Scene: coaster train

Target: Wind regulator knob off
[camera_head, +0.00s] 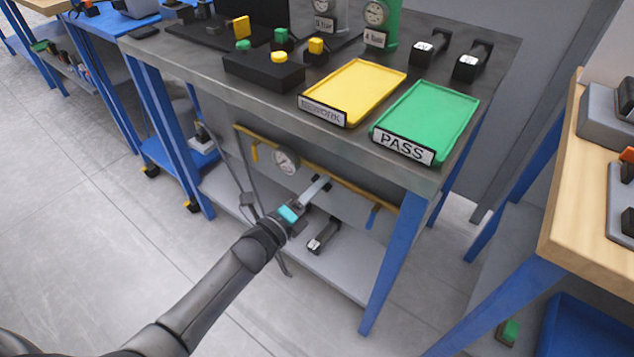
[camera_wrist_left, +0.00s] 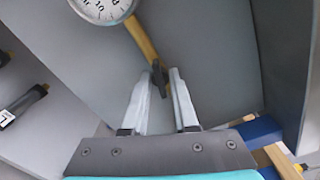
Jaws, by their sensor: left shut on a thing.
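My left gripper (camera_head: 318,187) reaches under the front of the dark-topped bench, to the yellow pipe (camera_head: 345,187). In the left wrist view its two pale fingers (camera_wrist_left: 162,76) are shut on the small dark regulator knob (camera_wrist_left: 159,73) on the pipe. My right gripper is in neither view.
The bench top (camera_head: 205,55) holds a yellow REWORK tray (camera_head: 365,88), a green PASS tray (camera_head: 430,115) and a black button box (camera_head: 262,75). A grey lower shelf (camera_head: 335,277) lies below the gripper, with a dark tool on it (camera_head: 323,236). Blue bench legs (camera_head: 393,255) flank the space.

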